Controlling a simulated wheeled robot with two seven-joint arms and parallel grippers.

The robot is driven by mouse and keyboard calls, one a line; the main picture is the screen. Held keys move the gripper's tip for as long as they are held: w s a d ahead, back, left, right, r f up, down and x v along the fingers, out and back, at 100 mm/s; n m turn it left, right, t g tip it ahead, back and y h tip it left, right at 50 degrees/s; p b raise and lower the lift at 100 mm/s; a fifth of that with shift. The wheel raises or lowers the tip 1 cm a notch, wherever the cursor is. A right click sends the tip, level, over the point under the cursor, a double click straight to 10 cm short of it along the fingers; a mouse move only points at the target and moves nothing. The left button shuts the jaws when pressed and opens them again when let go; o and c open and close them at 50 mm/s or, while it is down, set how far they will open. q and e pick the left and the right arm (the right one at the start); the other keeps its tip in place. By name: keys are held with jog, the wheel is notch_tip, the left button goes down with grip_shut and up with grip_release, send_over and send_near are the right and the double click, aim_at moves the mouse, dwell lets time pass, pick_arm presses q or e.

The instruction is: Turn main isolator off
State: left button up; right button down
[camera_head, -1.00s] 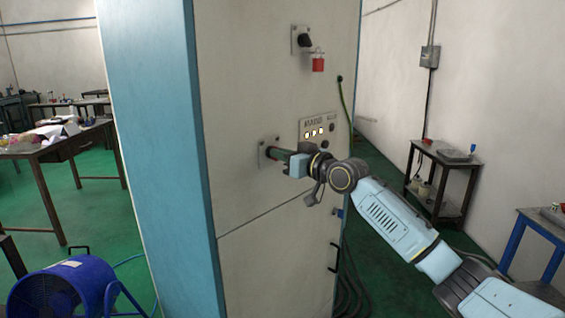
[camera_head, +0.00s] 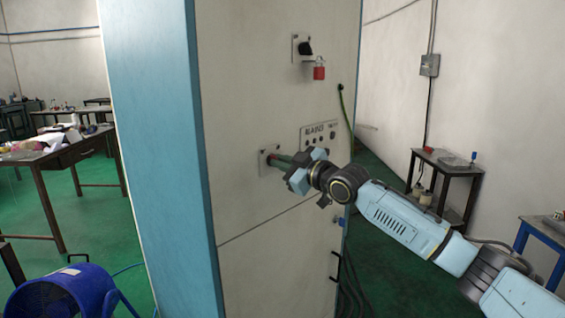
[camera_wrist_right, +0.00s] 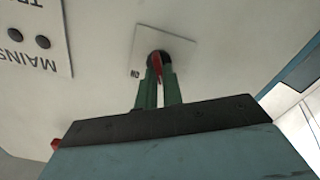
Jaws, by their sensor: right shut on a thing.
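The main isolator is a red handle (camera_wrist_right: 157,66) on a pale square plate (camera_head: 264,163) on the cabinet's front face. My right gripper (camera_head: 278,159) reaches it from the right. In the right wrist view its two green fingers (camera_wrist_right: 158,82) are shut on the red handle, one on each side. Small lettering that looks like "ON" shows on the plate beside the handle. The gripper body looks rolled about its axis in the head view. Much of the handle is hidden by the fingers. My left gripper is not in view.
A label panel (camera_head: 319,135) with dark indicators sits just above right of the isolator. Higher up are a black rotary switch (camera_head: 305,48) and a red padlock (camera_head: 319,72). A blue fan (camera_head: 62,292) stands at lower left; a small table (camera_head: 447,163) stands right.

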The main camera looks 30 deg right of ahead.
dwell(0.4)
jog(key=c, duration=1.5)
grip_release()
jog(key=shift+c, duration=0.2)
jog(key=shift+s, duration=0.1)
jog(key=b+v, duration=0.5)
jog(key=v, duration=0.8)
jog(key=shift+s, duration=0.15)
